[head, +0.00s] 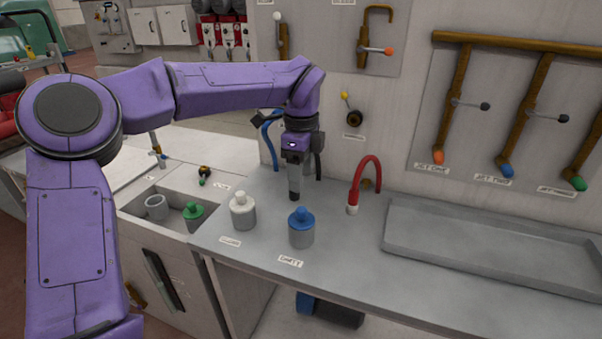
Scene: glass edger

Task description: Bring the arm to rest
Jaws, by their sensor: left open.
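My left arm (240,88) is purple and comes in from the left, bent at the elbow and reaching over the grey counter. My left gripper (294,194) points down above the counter, behind the bottles. It is open, and I see nothing held in it. A bottle with a white cap (243,212) stands to its left and nearer to me. A bottle with a blue cap (301,229) stands just in front of it, upright by a label. My right gripper is not in view.
A sink (177,219) at the left holds a green-topped bottle (193,215) and a grey cup (156,207). A red hooked tap (364,183) rises right of my gripper. A shallow grey tray (490,245) fills the counter's right. Brown pipes with coloured valves line the wall.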

